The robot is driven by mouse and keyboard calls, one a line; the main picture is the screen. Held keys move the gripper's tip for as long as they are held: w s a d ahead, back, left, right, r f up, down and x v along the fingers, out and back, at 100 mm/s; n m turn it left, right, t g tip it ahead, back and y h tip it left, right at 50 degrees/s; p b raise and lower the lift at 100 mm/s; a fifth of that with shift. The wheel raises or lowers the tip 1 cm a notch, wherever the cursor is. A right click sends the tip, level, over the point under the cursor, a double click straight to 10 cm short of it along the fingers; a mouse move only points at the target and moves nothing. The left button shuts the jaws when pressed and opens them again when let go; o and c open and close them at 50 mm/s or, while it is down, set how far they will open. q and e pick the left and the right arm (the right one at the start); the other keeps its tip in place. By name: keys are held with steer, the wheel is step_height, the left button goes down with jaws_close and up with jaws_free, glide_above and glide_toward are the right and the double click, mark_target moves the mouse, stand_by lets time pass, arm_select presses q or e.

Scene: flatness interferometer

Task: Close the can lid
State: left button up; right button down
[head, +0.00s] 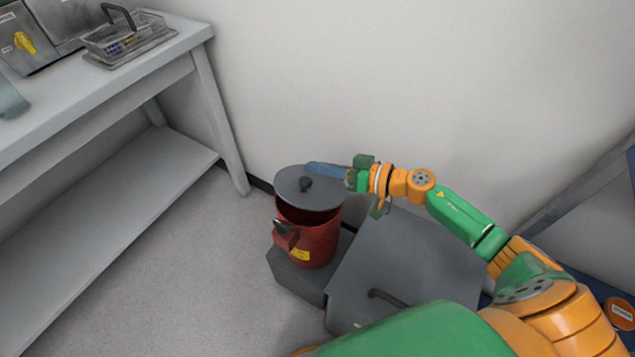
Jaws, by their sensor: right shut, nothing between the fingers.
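A red can (317,243) stands upright on a low dark grey block near the wall. Its round grey lid (322,193) with a black knob is tilted up at the back, so the can's dark opening shows below it. My right gripper (329,170) reaches in from the right, its bluish fingers shut and empty. The fingers are at the back right edge of the lid; I cannot tell whether they touch it. My left gripper is not in view.
A grey box (420,262) with a dark handle sits right of the can, under my right arm. A grey bench (150,68) with a wire basket (124,38) stands at the left. The floor between bench and can is clear. The white wall is close behind.

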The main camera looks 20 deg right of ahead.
mark_target(309, 196)
steer(key=shift+s+a+f+b, duration=0.15)
steer(key=shift+f+b, duration=0.1)
steer(key=shift+f, duration=0.25)
steer(key=shift+s+a+f+b, duration=0.1)
steer(key=shift+s+f+b, duration=0.1)
steer(key=shift+f, duration=0.25)
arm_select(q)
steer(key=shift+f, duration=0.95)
arm_select(e)
steer(key=shift+r, duration=0.1)
steer(key=shift+a, duration=0.1)
steer(key=f, duration=0.1)
steer(key=s+a+f+n+p, duration=0.1)
steer(key=f, duration=0.1)
steer(key=a+f+n, duration=0.1)
steer(key=shift+s+a+f+t+h+p, duration=0.1)
steer(key=shift+s+f+t+h+p, duration=0.1)
steer(key=shift+s+t+h+p, duration=0.15)
steer(key=shift+s+f, duration=0.1)
steer(key=shift+f, duration=0.2)
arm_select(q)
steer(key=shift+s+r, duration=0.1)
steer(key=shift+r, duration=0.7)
arm_select(e)
steer(key=shift+r, duration=0.1)
